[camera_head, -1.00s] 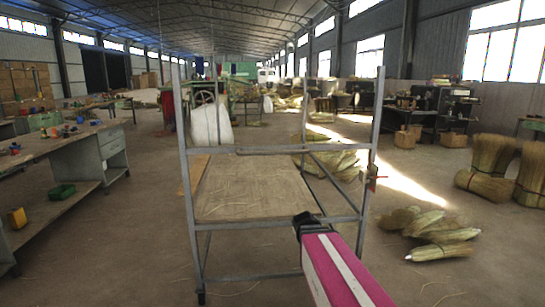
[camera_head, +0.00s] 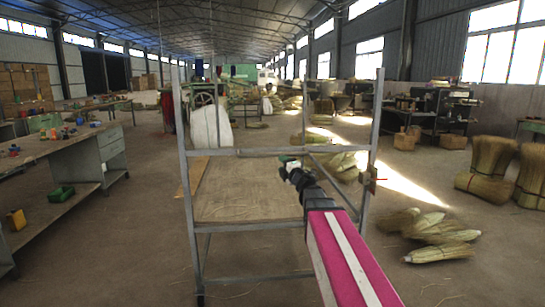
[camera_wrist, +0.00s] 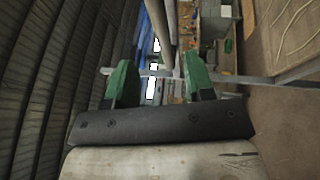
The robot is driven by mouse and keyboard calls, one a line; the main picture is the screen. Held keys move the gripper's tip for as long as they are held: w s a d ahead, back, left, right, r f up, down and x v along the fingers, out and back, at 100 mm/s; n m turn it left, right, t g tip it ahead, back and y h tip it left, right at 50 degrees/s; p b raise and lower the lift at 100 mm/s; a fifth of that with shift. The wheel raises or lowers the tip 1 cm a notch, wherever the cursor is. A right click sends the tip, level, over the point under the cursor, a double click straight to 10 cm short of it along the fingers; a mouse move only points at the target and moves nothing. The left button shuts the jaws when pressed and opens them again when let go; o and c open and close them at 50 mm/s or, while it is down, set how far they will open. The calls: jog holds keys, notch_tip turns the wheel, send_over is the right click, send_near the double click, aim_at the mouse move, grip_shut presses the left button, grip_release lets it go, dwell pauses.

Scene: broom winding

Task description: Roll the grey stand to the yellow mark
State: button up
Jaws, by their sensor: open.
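The grey stand (camera_head: 188,190) is an upright metal frame with tall posts, cross bars and a low wooden shelf (camera_head: 248,192). It stands upright on the floor in front of me. My gripper (camera_head: 289,160) is at the stand's near upper cross bar (camera_head: 235,152), right of its middle. In the wrist view, the green fingers of my gripper (camera_wrist: 160,80) are apart, and a grey bar (camera_wrist: 285,79) runs across close to their tips. I cannot tell whether they touch it. Nothing is held. I see no yellow mark on the floor.
A workbench (camera_head: 85,155) with drawers runs along the left. Broom bundles lie on the floor at right (camera_head: 438,240), with standing bundles (camera_head: 490,165) beyond. A white sack (camera_head: 211,126) stands behind the stand. Bare floor lies on both sides of the stand.

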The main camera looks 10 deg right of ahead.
aim_at(272, 155)
jog(key=x, duration=1)
jog(key=shift+s, duration=0.1)
